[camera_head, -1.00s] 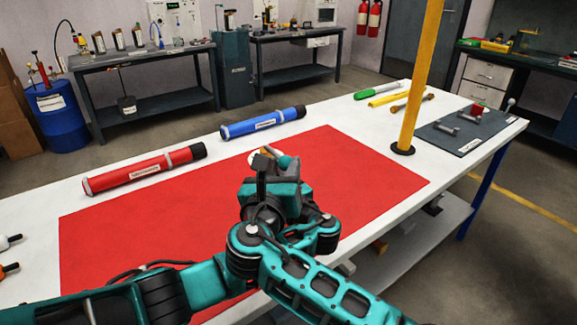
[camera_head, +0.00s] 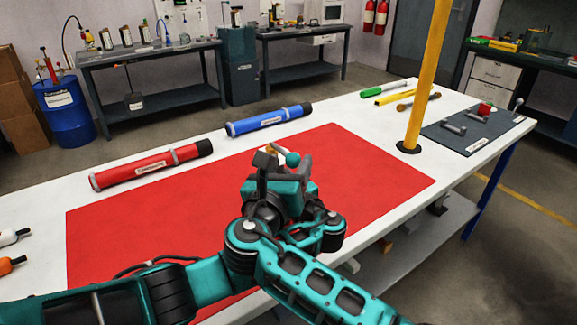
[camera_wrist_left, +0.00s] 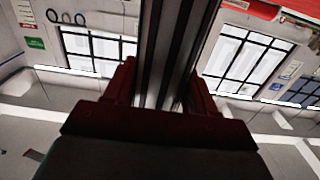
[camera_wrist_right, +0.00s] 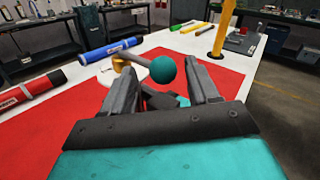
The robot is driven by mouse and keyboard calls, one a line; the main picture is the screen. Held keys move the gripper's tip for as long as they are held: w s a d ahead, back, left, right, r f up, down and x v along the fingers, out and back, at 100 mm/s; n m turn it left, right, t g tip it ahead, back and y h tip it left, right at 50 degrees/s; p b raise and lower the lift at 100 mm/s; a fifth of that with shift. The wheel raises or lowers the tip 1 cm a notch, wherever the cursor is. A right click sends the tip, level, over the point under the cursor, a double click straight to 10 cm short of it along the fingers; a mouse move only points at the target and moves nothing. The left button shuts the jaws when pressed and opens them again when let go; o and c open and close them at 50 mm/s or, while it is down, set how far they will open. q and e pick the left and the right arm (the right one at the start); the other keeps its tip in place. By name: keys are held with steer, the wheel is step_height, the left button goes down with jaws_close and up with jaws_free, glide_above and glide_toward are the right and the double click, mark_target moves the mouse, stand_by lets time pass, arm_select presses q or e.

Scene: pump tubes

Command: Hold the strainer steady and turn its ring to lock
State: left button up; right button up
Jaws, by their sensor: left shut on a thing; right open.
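A teal ball knob (camera_wrist_right: 163,69) on a grey lever (camera_wrist_right: 138,58) shows in the right wrist view. The lever runs to a brass-coloured part (camera_wrist_right: 124,64) on a white piece (camera_wrist_right: 106,78), apparently the strainer and ring. The ball (camera_head: 293,158) also shows in the head view. My right gripper (camera_wrist_right: 165,88) is open, its fingers to either side below the ball; contact cannot be told. My left gripper (camera_wrist_left: 163,95), with red fingers, is shut on a dark striped piece (camera_wrist_left: 170,45). I cannot tell how this piece joins the strainer. The left jaws are not clear in the head view.
A red mat (camera_head: 370,165) covers much of the white table (camera_head: 220,141). Red (camera_head: 150,166) and blue (camera_head: 268,120) tubes lie along its far side. A yellow post (camera_head: 425,80) stands to the right, by a dark tool mat (camera_head: 472,131). The mat's right part is clear.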

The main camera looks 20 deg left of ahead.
step_height(320, 180, up, 10)
stand_by(0.6)
